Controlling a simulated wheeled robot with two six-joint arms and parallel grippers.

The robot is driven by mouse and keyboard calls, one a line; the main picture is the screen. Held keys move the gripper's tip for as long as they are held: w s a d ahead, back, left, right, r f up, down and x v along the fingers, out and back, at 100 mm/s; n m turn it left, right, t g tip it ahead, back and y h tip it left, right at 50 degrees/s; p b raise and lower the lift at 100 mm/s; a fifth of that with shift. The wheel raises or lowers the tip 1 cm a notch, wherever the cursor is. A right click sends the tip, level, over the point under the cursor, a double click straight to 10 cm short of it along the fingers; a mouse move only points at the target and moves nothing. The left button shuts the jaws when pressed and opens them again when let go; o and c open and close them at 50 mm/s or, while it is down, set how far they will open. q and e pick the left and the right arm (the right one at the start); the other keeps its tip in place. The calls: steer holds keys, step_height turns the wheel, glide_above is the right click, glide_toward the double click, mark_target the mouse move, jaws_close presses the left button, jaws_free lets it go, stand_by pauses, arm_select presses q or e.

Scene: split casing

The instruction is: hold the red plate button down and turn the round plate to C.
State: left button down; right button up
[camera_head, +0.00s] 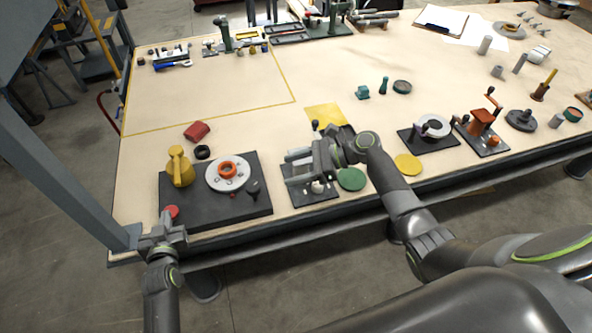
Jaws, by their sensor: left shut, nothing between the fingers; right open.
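The round plate (226,179) is a light grey disc with an orange-red ring at its centre, on a black base (215,210). The red button (171,211) is at the base's near left corner. My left gripper (166,225) is shut right at the button, on its near side; I cannot tell whether it touches or presses it. My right gripper (288,168) is open and empty, to the right of the round plate and above another black-based device. The letters on the plate are too small to read.
A yellow jug-like part (179,168) and a dark knob (253,187) stand on the same base. A black ring (202,152) and a red block (197,131) lie behind it. A green disc (351,179) is to the right. The table's back left area is mostly clear.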

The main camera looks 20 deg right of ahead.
arm_select(q)
steer(key=b+v, duration=0.2)
steer(key=v, duration=0.4)
steer(key=shift+s, duration=0.2)
stand_by(0.4)
